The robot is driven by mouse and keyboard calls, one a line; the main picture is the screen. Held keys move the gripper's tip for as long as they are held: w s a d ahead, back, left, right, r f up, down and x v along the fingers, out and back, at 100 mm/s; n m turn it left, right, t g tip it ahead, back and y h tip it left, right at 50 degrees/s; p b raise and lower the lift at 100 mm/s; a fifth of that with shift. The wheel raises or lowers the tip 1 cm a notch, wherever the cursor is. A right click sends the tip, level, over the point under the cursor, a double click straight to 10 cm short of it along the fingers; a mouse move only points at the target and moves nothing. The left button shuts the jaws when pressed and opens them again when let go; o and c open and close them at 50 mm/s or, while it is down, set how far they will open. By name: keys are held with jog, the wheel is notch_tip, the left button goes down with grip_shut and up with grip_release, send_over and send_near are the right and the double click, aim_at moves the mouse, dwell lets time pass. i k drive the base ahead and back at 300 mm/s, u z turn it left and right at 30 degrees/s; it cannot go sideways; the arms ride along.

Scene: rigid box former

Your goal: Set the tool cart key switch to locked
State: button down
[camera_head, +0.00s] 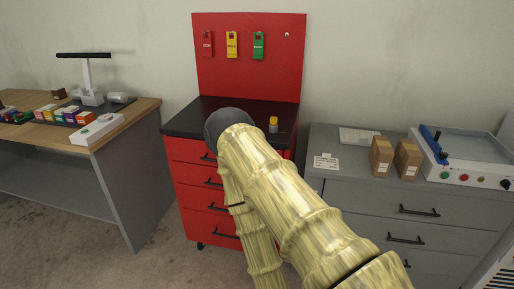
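The red tool cart (190,183) stands against the wall with a black top (188,122), several drawers and an upright red back panel (272,80). I cannot pick out its key switch for sure. A small round silver fitting (287,35) is at the panel's upper right. A small yellow-topped piece with a grey base (273,124) stands at the right of the black top; I cannot tell what it is. My arm reaches up in front of the cart and covers part of its top and drawers. My gripper does not show.
Red (208,44), yellow (232,44) and green (258,46) tags hang on the panel. A grey cabinet (350,204) at right bears two cardboard boxes (382,156) and a machine with buttons (455,176). A wooden bench (145,108) with coloured bins is at left.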

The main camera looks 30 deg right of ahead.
aim_at(273, 130)
jog(key=z, duration=0.85)
